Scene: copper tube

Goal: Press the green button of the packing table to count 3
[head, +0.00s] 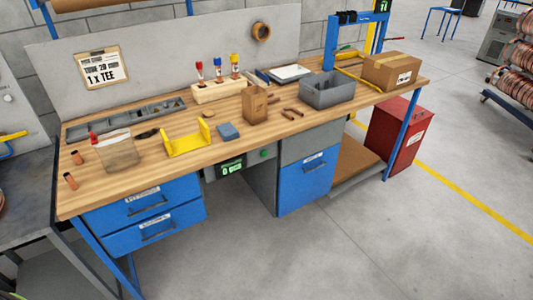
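The packing table (330,112) has a wooden top and stands across the middle of the head view. A small green button (264,153) sits on a grey panel under its front edge. Left of the button is a dark counter display (231,168) with lit green characters, too small to read surely. Nothing is touching or covering the button. Neither of my grippers shows in the head view.
Blue drawers (150,213) are below left of the display, and a blue cabinet (306,182) is below right. A yellow holder (187,140), a brown paper bag (255,104) and a grey bin (327,90) stand on the top. The floor in front is clear.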

